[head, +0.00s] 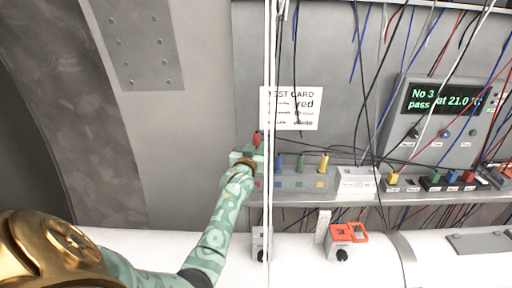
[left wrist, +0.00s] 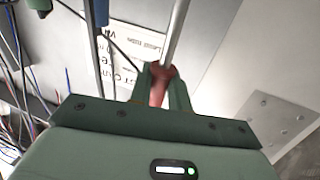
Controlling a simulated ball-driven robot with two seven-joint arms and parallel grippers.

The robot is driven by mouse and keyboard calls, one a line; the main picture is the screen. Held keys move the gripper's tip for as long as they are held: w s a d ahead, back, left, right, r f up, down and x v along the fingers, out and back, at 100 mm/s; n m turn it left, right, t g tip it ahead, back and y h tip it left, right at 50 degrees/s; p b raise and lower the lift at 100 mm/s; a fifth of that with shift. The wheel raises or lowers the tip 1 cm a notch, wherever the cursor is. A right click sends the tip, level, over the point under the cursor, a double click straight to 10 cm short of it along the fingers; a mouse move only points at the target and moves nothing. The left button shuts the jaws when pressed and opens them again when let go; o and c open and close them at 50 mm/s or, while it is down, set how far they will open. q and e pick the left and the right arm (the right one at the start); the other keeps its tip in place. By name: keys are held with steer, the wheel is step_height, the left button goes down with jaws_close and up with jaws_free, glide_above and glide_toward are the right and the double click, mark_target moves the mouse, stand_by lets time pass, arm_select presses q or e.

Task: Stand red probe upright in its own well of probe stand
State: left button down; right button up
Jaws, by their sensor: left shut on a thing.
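My left gripper (head: 247,156) is at the left end of the probe stand, shut on the red probe (head: 257,139). The red handle (left wrist: 158,84) is between both fingers (left wrist: 160,95) in the left wrist view, with a thin metal rod beyond it. The grey probe stand (head: 300,181) sits on the shelf, with coloured squares on its front. A blue probe (head: 279,161), a green probe (head: 300,161) and a yellow probe (head: 324,163) stand upright in it. My gripper hides the red probe's lower part, so I cannot tell whether it is in a well.
A test card (head: 291,108) hangs on the wall behind. A white box (head: 356,181) and a meter (head: 440,118) stand right of the stand. Thin white vertical lines (head: 268,220) pass close to my gripper. Many wires hang at the right. A red-handled device (head: 347,236) is below the shelf.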

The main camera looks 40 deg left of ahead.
arm_select(q)
steer(key=shift+p, duration=0.3)
steer(key=shift+f+b, duration=3.1)
steer(key=shift+f, duration=1.1)
steer(key=c, duration=1.2)
jaws_free()
steer(key=shift+c, duration=0.2)
steer(key=shift+s+d+f, duration=0.1)
steer(key=shift+s+d, duration=0.15)
steer(key=shift+s, duration=0.2)
steer(key=v, duration=1.5)
steer(key=shift+s, duration=0.2)
